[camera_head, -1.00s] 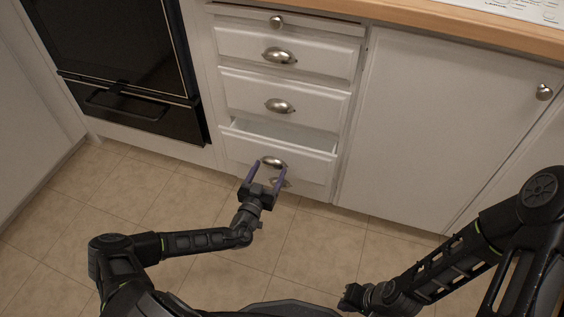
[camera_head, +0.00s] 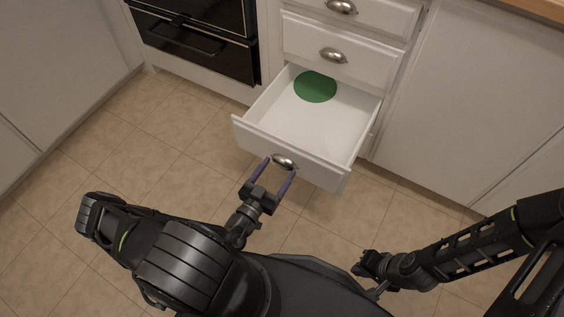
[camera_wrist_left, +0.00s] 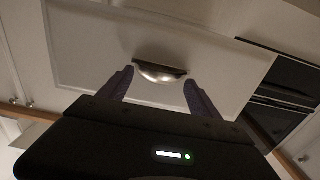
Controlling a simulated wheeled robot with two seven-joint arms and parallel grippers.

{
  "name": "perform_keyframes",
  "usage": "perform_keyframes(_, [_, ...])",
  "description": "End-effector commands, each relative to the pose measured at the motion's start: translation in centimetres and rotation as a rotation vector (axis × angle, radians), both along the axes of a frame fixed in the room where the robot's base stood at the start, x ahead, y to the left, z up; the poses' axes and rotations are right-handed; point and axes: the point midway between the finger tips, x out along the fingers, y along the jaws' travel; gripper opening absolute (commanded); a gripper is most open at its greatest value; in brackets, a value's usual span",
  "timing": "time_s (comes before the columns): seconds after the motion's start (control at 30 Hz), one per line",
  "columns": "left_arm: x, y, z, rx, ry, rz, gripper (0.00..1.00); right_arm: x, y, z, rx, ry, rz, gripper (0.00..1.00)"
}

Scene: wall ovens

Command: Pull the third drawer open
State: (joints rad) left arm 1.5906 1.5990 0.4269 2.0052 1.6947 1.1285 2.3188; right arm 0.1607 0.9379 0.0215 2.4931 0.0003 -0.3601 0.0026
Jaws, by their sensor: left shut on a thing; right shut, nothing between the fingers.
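The third drawer (camera_head: 302,170) is white and stands far open, pulled out of the cabinet front toward me. Its metal cup handle (camera_head: 286,159) is at the middle of its face. My left gripper (camera_head: 279,167) is at this handle, its two purple fingers on either side, shut on it. In the left wrist view the handle (camera_wrist_left: 160,73) shows between the fingers, in front of the white drawer face. My right gripper (camera_head: 368,267) is shut and empty, low over the floor, apart from the drawer.
A green round thing (camera_head: 315,87) lies at the back of the open drawer. Closed drawers (camera_head: 345,48) are above it. A black oven (camera_head: 195,35) is to the left and a white cabinet door (camera_head: 455,100) to the right. The tiled floor (camera_head: 120,145) is clear.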

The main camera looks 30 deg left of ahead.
Motion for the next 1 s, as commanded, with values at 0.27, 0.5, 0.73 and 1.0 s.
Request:
perform_keyframes(0.27, [-1.02, 0.07, 0.06, 0.002, -0.002, -0.001, 0.00, 0.01, 0.01, 0.05, 0.000, 0.000, 0.000, 0.00])
perform_keyframes(0.5, [-1.01, 0.06, 0.05, 0.002, -0.003, -0.001, 0.00, 0.02, 0.01, 0.05, 0.000, 0.000, 0.000, 0.00])
perform_keyframes(0.73, [-1.00, 0.06, 0.04, 0.002, -0.002, -0.001, 0.88, 0.02, 0.00, 0.05, 0.000, 0.000, 0.000, 0.00])
perform_keyframes(1.0, [-1.00, 0.07, 0.02, 0.001, -0.001, 0.000, 0.95, 0.02, 0.00, 0.05, 0.000, 0.000, 0.000, 0.00])
